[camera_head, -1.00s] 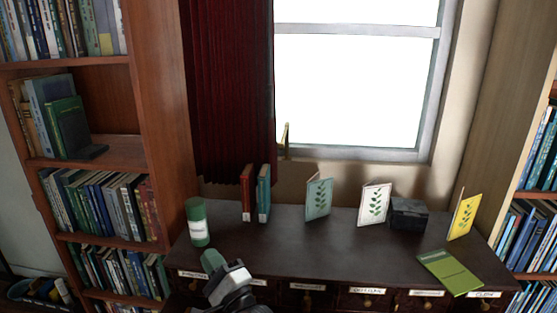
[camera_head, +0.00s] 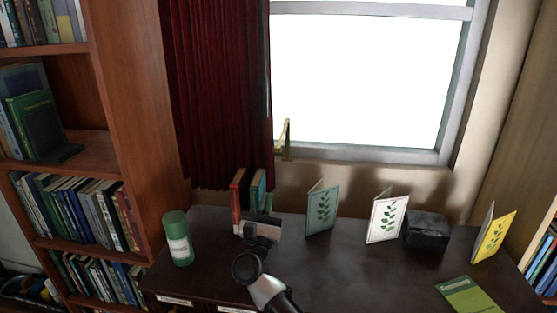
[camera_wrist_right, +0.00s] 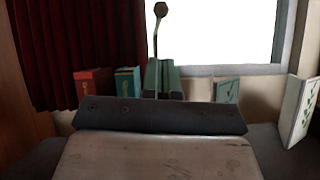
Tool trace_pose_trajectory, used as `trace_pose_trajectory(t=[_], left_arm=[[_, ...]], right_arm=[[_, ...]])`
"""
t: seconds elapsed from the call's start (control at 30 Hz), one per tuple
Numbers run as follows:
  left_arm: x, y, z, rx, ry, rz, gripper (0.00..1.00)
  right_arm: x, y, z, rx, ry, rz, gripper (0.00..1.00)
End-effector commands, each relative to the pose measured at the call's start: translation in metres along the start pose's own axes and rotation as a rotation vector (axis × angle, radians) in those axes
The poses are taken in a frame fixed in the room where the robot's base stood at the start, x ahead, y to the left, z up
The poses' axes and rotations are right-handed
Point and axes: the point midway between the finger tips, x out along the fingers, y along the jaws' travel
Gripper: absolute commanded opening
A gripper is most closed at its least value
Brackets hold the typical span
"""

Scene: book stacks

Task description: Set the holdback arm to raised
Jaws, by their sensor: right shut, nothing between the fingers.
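The holdback arm (camera_head: 283,138) is a thin brass-coloured piece between the red curtain (camera_head: 220,95) and the window. It points upward, its top leaning slightly right. In the right wrist view the holdback arm (camera_wrist_right: 155,40) shows as a thin stem with a dark knob on top, its lower part hidden behind my fingers. My right gripper (camera_head: 266,204) is over the cabinet top, below the holdback arm and in front of the books. Its greenish fingers (camera_wrist_right: 163,66) are together with nothing between them. Contact with the holdback arm cannot be told. My left gripper is not in view.
A red book (camera_head: 237,196) and a teal book (camera_head: 256,188) stand beside my right gripper. A green canister (camera_head: 177,238) stands left. Cards (camera_head: 322,210) (camera_head: 387,219), a dark box (camera_head: 427,231) and a yellow card (camera_head: 492,234) stand right. Bookshelves flank the cabinet.

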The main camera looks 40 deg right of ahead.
Motion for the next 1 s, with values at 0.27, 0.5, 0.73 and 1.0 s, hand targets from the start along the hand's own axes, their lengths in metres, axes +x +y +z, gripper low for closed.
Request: trace_pose_trajectory(t=[0.27, 0.5, 0.73, 1.0], left_arm=[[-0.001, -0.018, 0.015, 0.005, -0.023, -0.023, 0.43], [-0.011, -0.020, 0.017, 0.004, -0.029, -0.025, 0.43], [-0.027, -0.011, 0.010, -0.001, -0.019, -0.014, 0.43], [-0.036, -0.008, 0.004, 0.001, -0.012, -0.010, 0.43]], right_arm=[[0.000, 0.000, 0.000, -0.001, 0.000, 0.000, 0.00], [0.023, 0.000, 0.003, -0.003, -0.003, 0.000, 0.00], [0.067, 0.001, 0.004, -0.004, -0.003, 0.000, 0.00], [0.097, 0.001, 0.002, -0.003, -0.001, 0.002, 0.00]])
